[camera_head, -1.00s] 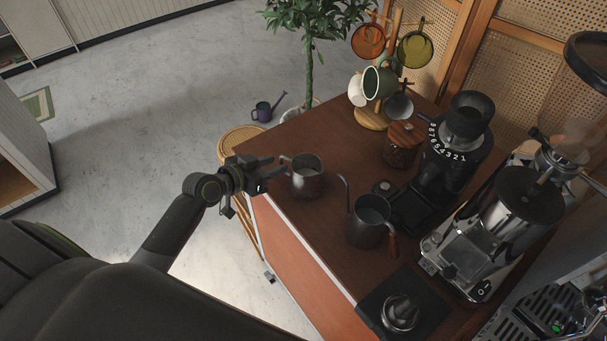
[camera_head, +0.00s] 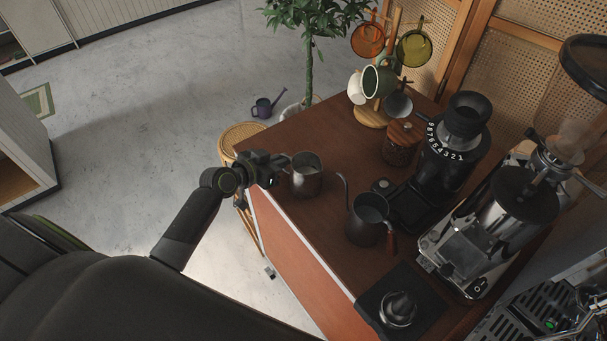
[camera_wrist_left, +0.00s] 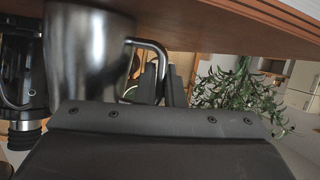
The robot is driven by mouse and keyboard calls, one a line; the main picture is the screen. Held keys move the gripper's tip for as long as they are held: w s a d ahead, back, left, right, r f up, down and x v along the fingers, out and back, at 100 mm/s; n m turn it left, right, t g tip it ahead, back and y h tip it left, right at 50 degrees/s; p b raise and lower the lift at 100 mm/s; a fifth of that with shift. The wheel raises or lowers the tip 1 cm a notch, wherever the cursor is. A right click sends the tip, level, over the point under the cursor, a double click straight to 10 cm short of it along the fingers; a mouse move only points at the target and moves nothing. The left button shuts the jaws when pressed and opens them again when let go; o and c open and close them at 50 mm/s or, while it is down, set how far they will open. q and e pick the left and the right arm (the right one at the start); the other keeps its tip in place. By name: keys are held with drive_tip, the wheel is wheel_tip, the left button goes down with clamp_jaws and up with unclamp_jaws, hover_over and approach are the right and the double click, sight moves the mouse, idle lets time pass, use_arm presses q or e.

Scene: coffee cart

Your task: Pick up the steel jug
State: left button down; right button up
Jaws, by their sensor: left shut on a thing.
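The steel jug (camera_head: 307,178) stands upright on the brown counter near its left edge, with its handle towards my left gripper (camera_head: 280,167). The gripper comes in from the left and is shut on the jug's handle. In the left wrist view, which looks upside down, the jug's shiny body (camera_wrist_left: 88,50) fills the upper left. Its bent handle reaches to the gripper's dark fingers (camera_wrist_left: 165,82). The exact contact on the handle is partly hidden. My right gripper is not seen.
A dark gooseneck kettle (camera_head: 367,220) stands to the jug's right. Behind are a wooden-lidded jar (camera_head: 401,145), a mug tree (camera_head: 371,118) and a black grinder (camera_head: 455,150). A black mat with a tamper (camera_head: 397,308) lies in front. The counter (camera_head: 290,225) around the jug is bare.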

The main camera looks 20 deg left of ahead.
use_arm(q)
wheel_tip(320, 180, up, 10)
drive_tip(key=shift+r+b, duration=0.1)
drive_tip(key=shift+b, duration=0.2)
idle(0.4)
idle(0.4)
